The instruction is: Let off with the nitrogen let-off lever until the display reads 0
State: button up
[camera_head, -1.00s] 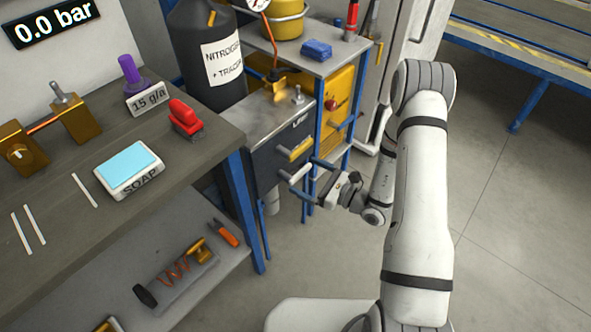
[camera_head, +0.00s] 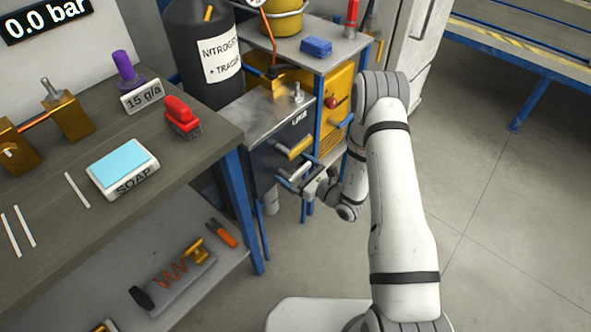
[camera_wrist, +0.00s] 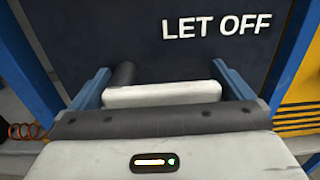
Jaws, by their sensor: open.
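The display (camera_head: 42,18) reads 0.0 bar. A dark cabinet panel (camera_wrist: 180,55) carries the words LET OFF. In the wrist view the white lever handle (camera_wrist: 160,95) lies level, with a dark round post (camera_wrist: 125,75) at its left end. My gripper (camera_wrist: 162,75) is open, with one blue finger on each side of the handle; I cannot tell whether either touches it. In the head view the white handle (camera_head: 296,174) is on the cabinet front, with my gripper (camera_head: 300,168) at it. The fingers partly hide it.
A yellow handle (camera_head: 300,147) sits just above the lever. A blue-legged workbench (camera_head: 205,152) with a soap box (camera_head: 122,170) stands on the left. A dark nitrogen bottle (camera_head: 195,45) stands behind. Open floor (camera_head: 480,200) lies to the right.

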jog(key=c, duration=1.1)
jog(key=shift+o, duration=0.2)
jog(key=shift+d, duration=0.15)
